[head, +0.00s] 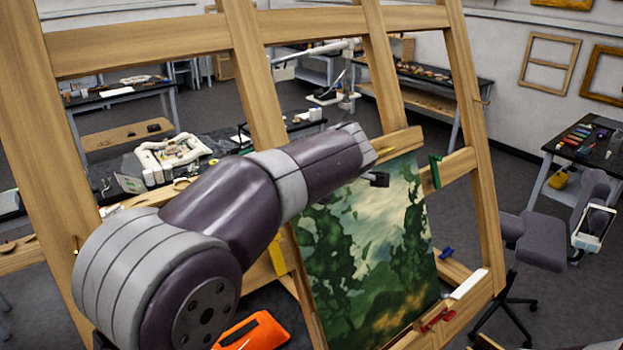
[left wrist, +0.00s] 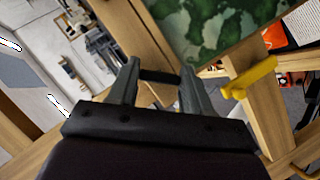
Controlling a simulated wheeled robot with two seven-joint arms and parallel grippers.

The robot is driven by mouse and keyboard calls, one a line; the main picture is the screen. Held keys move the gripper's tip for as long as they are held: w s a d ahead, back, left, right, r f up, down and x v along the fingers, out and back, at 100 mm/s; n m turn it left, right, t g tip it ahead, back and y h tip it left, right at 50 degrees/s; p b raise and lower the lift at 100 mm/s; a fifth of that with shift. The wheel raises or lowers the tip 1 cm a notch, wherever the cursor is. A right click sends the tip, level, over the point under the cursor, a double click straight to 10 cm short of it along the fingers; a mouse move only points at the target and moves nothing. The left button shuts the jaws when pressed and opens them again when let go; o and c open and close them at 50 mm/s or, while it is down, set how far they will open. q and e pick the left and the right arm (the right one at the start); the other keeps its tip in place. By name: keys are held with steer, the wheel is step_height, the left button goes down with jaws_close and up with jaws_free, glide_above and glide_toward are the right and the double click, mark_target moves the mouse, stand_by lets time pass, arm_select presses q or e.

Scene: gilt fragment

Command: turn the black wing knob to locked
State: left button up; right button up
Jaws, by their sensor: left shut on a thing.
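In the left wrist view, my left gripper (left wrist: 159,75) has its two fingers on either side of a dark bar, the black wing knob (left wrist: 158,77), and is shut on it. The knob lies crosswise between the fingertips, and its base is hidden. In the head view, my left arm reaches up and right across the wooden frame to the upper edge of a green landscape painting (head: 370,255). A small dark piece shows just below the arm's end; I cannot tell whether it is knob or gripper. No locked marking is readable. My right gripper is not in view.
The large wooden frame (head: 255,75) surrounds the painting. A yellow piece (left wrist: 250,78) is close right of my gripper. A green clamp (head: 435,171), a red piece (head: 436,320) and a blue piece (head: 446,253) sit around the painting. An orange case (head: 252,330) lies below.

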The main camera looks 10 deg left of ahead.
arm_select(q)
steer(key=shift+w+m+g+y, duration=0.1)
steer(key=shift+m+g+y, duration=0.3)
steer(key=shift+m+g, duration=0.95)
steer(key=shift+m+g+y, duration=0.4)
steer(key=shift+m+g, duration=0.05)
steer(key=shift+m, duration=1.7)
steer(key=o, duration=1.1)
steer(key=shift+c, duration=0.2)
steer(key=shift+d, duration=0.1)
steer(key=shift+r, duration=0.1)
steer(key=v, duration=1.2)
steer(key=shift+d+r, duration=0.2)
